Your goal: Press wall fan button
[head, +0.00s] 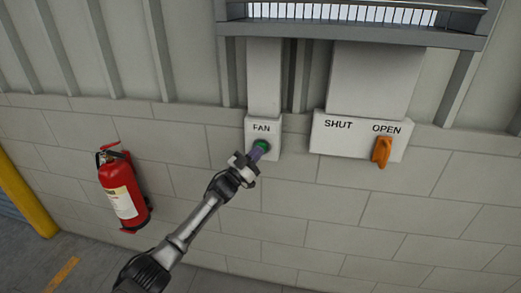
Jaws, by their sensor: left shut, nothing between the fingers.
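The fan box (262,124) is a light box on the wall, labelled FAN. A green button (262,145) shows on it below the label, partly hidden by my gripper. My left gripper (257,152) is shut and empty, with its tips over the lower edge of the button. The tips look to be at the button, but I cannot tell whether they touch it or how far it is pushed in. My right gripper is not in view.
A box marked SHUT and OPEN (340,137) with an orange handle (381,152) is on the wall to the right. A red fire extinguisher (122,190) is at the left, near a yellow post (25,200). The wall below the boxes is clear.

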